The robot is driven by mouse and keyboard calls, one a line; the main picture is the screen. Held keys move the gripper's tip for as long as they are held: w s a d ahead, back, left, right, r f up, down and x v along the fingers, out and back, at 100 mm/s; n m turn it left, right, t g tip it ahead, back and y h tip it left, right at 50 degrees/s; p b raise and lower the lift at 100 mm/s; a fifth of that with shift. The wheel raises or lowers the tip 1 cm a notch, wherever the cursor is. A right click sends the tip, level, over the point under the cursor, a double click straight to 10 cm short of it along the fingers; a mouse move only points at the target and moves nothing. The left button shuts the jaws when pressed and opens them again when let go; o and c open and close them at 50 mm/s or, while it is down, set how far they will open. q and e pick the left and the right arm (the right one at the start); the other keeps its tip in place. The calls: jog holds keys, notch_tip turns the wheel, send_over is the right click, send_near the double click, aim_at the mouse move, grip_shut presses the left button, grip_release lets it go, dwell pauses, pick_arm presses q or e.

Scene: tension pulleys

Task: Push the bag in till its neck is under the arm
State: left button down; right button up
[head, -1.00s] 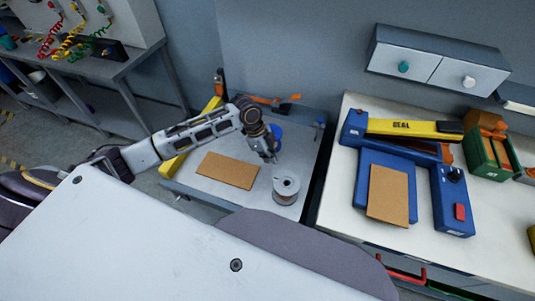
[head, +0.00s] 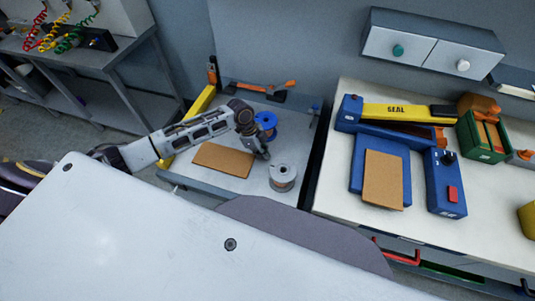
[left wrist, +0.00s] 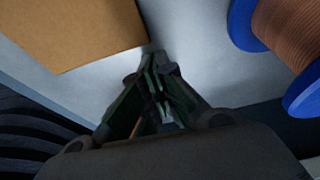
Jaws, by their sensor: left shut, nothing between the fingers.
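The flat brown bag (head: 383,180) lies on the blue plate of the sealer (head: 447,192) on the right bench. Its upper edge is just short of the blue bar below the yellow arm marked SEAL (head: 395,111); it does not visibly reach under the arm. My left gripper (head: 264,154) is shut and empty, far left of the sealer, over the grey metal table. In the left wrist view its closed fingertips (left wrist: 158,72) show between a brown sheet and a blue spool. My right gripper is not in view.
On the grey table (head: 200,184) are a brown sheet (head: 223,160), a silver spool (head: 283,177) and a blue spool (head: 266,122). A green box (head: 483,138) stands right of the sealer. The white bench (head: 340,192) is bare in front of the sealer.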

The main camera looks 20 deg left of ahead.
pick_arm(q)
jog(key=shift+a, duration=0.3)
jog(key=shift+a, duration=0.1)
